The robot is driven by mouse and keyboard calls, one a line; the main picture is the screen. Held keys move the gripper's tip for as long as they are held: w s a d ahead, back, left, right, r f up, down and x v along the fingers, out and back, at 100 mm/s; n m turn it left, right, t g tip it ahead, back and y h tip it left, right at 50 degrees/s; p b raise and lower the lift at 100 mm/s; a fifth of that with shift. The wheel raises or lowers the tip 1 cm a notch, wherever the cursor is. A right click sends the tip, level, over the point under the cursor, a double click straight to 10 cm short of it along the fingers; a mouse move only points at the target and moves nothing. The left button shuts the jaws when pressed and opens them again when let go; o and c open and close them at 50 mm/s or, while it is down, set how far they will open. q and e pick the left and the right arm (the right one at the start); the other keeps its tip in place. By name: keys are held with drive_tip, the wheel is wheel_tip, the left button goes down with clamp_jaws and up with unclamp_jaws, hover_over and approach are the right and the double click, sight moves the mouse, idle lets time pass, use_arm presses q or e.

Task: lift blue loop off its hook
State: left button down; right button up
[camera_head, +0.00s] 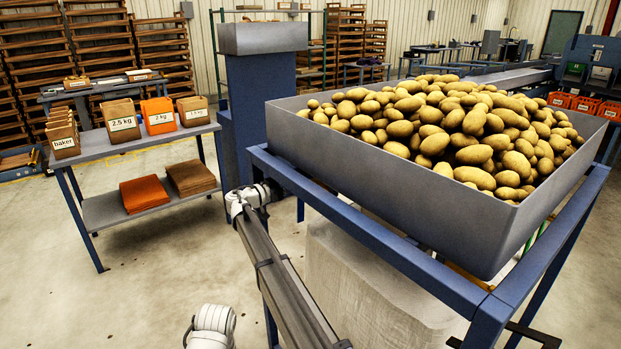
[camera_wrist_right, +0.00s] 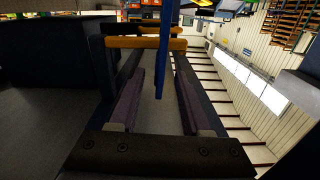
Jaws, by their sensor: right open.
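In the right wrist view, a narrow blue strap (camera_wrist_right: 164,62), which looks like the blue loop, runs down from the top edge. Its lower end is between the two fingers of my right gripper (camera_wrist_right: 158,82). The gripper is open, and the strap is nearer its right finger, with a gap to the left one. Orange-yellow bars (camera_wrist_right: 141,42) cross beside the strap just past the fingertips; whether they are its hook I cannot tell. The strap's upper end is cut off. The head view shows neither loop nor hook clearly, and my left gripper is in neither view.
A grey hopper (camera_head: 375,205) heaped with potatoes (camera_head: 440,130) stands on a blue frame (camera_head: 365,232) at the right. A shelf table (camera_head: 95,147) with labelled boxes is at the left. Open concrete floor (camera_head: 150,265) lies in front of it.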

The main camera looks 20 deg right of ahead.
sight(310, 178)
drive_tip(key=x, duration=0.5)
clamp_jaws()
idle(1.4)
